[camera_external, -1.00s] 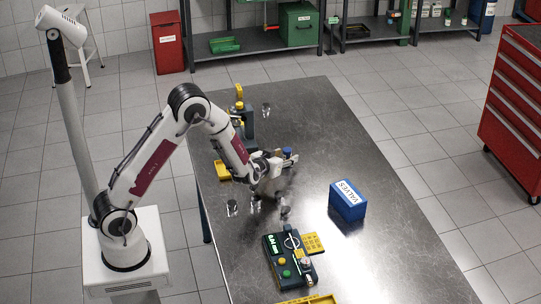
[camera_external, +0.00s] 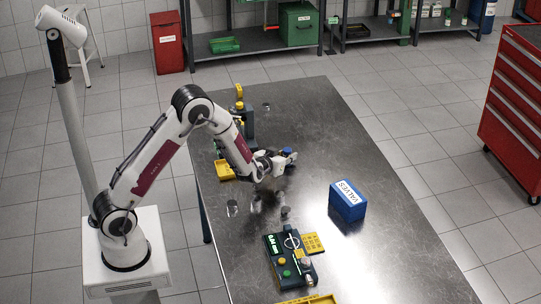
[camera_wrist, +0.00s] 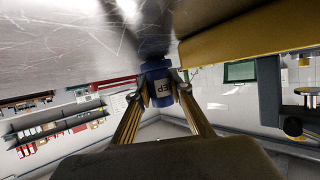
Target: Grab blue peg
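The blue peg (camera_wrist: 159,84) is a short cylinder with a pale label, partly readable as "EP". In the wrist view it stands between the two fingers of my gripper (camera_wrist: 158,92), with a fingertip close against each side. I cannot tell whether both fingertips press on it. In the external view my gripper (camera_external: 283,160) is low over the left part of the table, pointing right. The blue top of the peg (camera_external: 287,151) shows at the fingers; the rest is hidden by them.
A blue box marked VALVES (camera_external: 348,201) stands to the right on the metal table (camera_external: 385,245). A dark device with coloured buttons (camera_external: 289,260) lies nearer the front. A yellow tray (camera_external: 225,170) is left of my gripper.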

